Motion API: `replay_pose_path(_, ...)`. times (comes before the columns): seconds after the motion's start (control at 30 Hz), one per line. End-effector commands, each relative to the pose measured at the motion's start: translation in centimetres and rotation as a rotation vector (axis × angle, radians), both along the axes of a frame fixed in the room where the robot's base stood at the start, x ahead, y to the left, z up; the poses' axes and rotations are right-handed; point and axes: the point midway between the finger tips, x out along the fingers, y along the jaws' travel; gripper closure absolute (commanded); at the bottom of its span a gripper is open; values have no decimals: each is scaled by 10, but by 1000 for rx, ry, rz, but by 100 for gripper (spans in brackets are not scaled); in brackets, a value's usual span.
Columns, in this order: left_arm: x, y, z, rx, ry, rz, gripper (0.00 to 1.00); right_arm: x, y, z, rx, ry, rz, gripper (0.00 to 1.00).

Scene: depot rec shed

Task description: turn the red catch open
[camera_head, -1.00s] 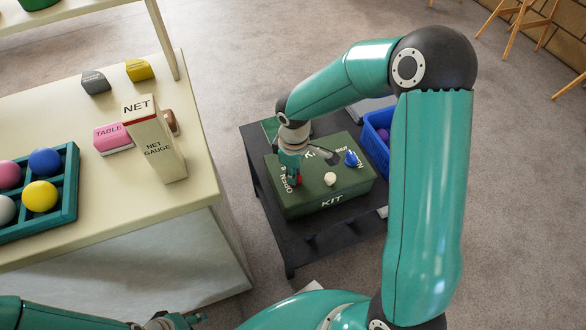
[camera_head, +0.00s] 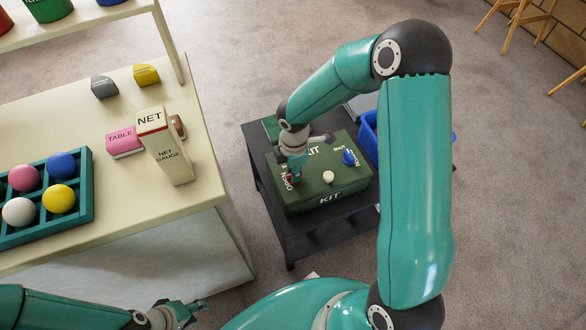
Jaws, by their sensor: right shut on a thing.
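A green box marked KIT (camera_head: 335,187) sits on a low dark table. On its lid are a red catch (camera_head: 290,179) at the left, a blue catch (camera_head: 349,157) at the right and a cream knob (camera_head: 328,177) between them. My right gripper (camera_head: 292,174) points down at the left of the lid and is shut on the red catch, which it mostly hides. The letters OPEN show beside the red catch, partly covered. My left gripper (camera_head: 188,312) is low at the bottom of the view, away from the box; its fingertips look small and apart.
A blue crate (camera_head: 369,135) stands behind the box at the right. The dark table (camera_head: 300,240) has a bare front edge. A cream bench (camera_head: 120,225) at the left holds a NET GAUGE box (camera_head: 165,150) and a teal ball tray (camera_head: 85,200).

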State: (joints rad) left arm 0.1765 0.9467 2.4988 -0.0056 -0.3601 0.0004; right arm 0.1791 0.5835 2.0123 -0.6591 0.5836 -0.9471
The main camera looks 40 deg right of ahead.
Motion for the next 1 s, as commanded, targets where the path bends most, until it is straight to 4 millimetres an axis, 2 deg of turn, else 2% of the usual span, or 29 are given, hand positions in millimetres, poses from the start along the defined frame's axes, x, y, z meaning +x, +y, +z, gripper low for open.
replay_pose_path(0.5,0,0,1,0,0,0,60,2,-1,0,-1,-6,22,100)
replay_pose_path(0.53,0,0,1,0,0,0,60,2,-1,1,-1,-6,22,79)
replay_pose_path(0.67,0,0,1,0,0,0,60,1,-1,0,-1,-4,21,58)
replay_pose_path(1.0,0,0,2,0,0,0,60,1,0,2,-1,-3,20,58)
